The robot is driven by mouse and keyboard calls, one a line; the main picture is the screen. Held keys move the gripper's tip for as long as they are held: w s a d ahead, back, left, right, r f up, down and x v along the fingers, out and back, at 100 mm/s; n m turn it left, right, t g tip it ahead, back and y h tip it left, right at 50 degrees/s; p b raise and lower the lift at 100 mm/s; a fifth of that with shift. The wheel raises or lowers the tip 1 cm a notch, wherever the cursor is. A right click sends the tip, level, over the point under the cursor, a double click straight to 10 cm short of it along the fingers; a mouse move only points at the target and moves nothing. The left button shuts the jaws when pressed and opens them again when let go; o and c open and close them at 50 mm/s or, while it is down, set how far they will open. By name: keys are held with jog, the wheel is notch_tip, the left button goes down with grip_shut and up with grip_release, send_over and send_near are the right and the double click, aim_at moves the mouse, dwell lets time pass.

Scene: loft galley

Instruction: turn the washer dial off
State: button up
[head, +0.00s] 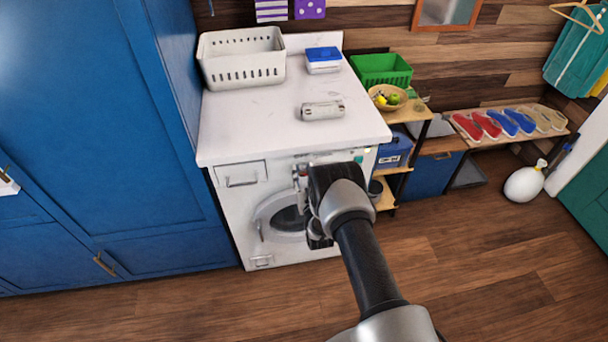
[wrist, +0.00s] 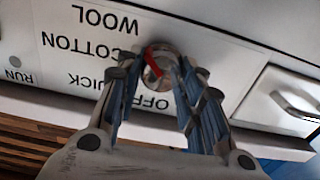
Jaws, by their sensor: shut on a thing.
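The washer (head: 232,205) is white and stands under a white counter, its front facing me. In the wrist view, the round metallic dial (wrist: 162,58) has a red pointer mark, and I cannot tell for sure which label it points at. My gripper (wrist: 157,70) is shut on the dial, one finger on each side. The panel (wrist: 60,40) carries the upside-down labels WOOL, COTTON, QUICK, OFF and RUN. QUICK is partly covered by a finger. OFF shows between the fingers. In the head view, my gripper (head: 302,174) is at the panel, and my wrist hides the dial.
A drawer handle (wrist: 296,104) sits beside the dial panel. The round washer door (head: 268,215) is below, partly behind my arm. A white basket (head: 242,60), a blue-lidded box (head: 323,60) and a can-like roll (head: 322,110) are on top.

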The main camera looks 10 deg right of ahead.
jog(key=shift+n, duration=0.3)
jog(key=n+b, duration=0.2)
jog(key=n, duration=0.4)
jog(key=shift+a+f+b, duration=0.1)
jog(key=shift+b, duration=0.3)
jog(key=n+b, duration=0.2)
jog(key=n, duration=0.4)
jog(key=shift+a+f+n, duration=0.1)
jog(key=shift+n, duration=0.3)
jog(key=n+b, duration=0.1)
jog(key=n, duration=0.5)
jog(key=shift+f, duration=0.1)
jog(key=n, duration=0.3)
jog(key=shift+n, duration=2.3)
jog(key=o, duration=1.1)
jog(key=shift+c, duration=0.2)
